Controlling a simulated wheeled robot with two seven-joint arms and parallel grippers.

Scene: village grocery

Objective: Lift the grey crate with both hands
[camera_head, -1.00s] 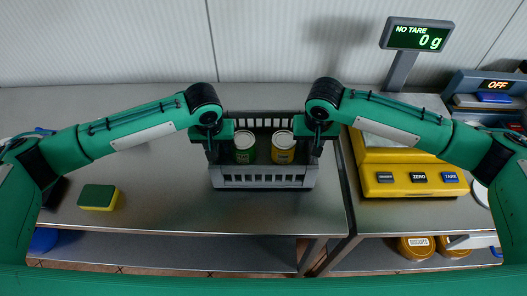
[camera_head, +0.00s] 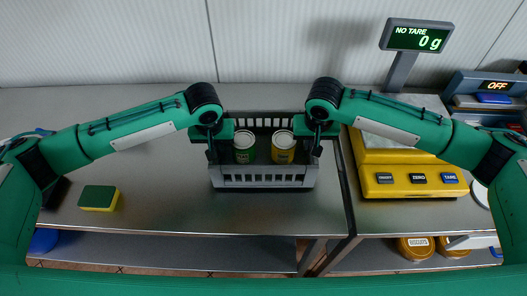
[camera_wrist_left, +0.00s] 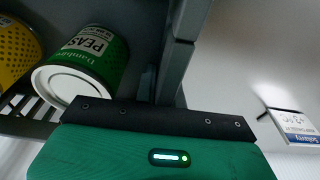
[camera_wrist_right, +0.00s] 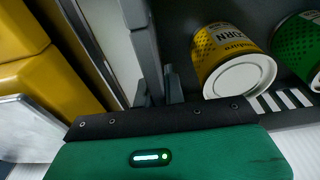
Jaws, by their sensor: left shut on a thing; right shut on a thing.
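The grey crate (camera_head: 264,184) is level on the steel counter or just above it; I cannot tell which. It has slotted walls and holds a green can of peas (camera_head: 244,148) and a yellow can (camera_head: 283,148), both upright. My left gripper (camera_head: 211,154) is shut on its left side wall and my right gripper (camera_head: 317,151) on its right side wall. In the left wrist view the crate wall (camera_wrist_left: 181,55) runs between the fingers, beside the peas can (camera_wrist_left: 88,62). In the right wrist view the wall (camera_wrist_right: 143,45) does likewise, near the yellow can (camera_wrist_right: 230,58). The fingertips are partly hidden.
A green and yellow sponge (camera_head: 98,198) lies on the counter at left. Lidded jars (camera_head: 416,247) are on the lower shelf. The counter in front of the crate is clear.

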